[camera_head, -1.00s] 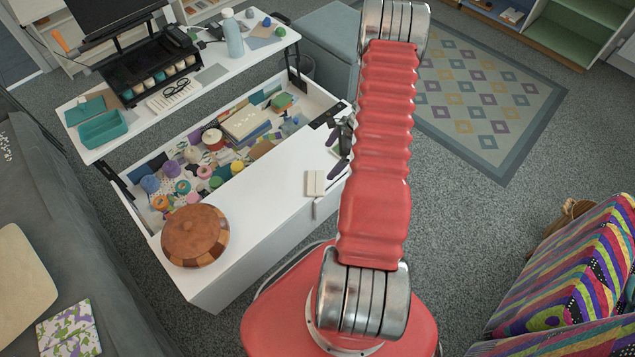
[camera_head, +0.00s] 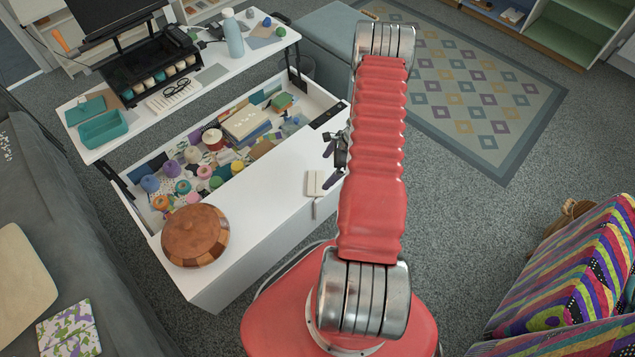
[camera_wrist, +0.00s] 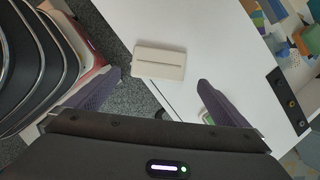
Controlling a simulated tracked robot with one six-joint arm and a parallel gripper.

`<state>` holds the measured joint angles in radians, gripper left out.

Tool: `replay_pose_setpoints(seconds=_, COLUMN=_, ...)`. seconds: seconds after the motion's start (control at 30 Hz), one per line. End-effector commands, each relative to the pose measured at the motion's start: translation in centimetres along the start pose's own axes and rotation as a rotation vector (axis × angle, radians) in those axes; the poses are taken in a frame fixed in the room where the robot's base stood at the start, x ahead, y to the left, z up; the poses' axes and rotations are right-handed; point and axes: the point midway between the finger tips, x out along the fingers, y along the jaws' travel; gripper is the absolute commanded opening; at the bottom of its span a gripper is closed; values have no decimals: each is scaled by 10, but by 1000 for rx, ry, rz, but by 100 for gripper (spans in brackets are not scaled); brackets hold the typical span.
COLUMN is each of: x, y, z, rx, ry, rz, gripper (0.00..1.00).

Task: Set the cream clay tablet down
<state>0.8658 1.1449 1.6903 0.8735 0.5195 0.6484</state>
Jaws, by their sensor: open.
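The cream clay tablet (camera_head: 314,183) lies flat on the white tabletop (camera_head: 262,215), close to its front edge. In the wrist view the tablet (camera_wrist: 160,62) is a pale block with a line across it, and its left part appears to reach past the table edge over the carpet. My gripper (camera_head: 330,166) is partly hidden behind my red arm, just right of the tablet. In the wrist view my gripper (camera_wrist: 158,80) is open, with its purple fingers spread wide on either side of the tablet and clear of it.
A round wooden lidded bowl (camera_head: 195,236) stands on the left end of the white top. Behind is an open drawer (camera_head: 150,213) full of yarn and craft items. The white top between bowl and tablet is clear. A striped armchair (camera_head: 570,280) stands at right.

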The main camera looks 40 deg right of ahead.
Motion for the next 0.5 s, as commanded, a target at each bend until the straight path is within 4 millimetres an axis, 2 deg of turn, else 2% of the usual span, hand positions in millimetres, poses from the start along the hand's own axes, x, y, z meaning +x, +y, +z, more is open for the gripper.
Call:
replay_pose_setpoints(seconds=0.2, x=27, y=1, z=0, rx=0, ry=0, rz=1, gripper=100)
replay_pose_setpoints(seconds=0.5, x=32, y=0, z=0, rx=1, ry=0, rz=-1, gripper=100)
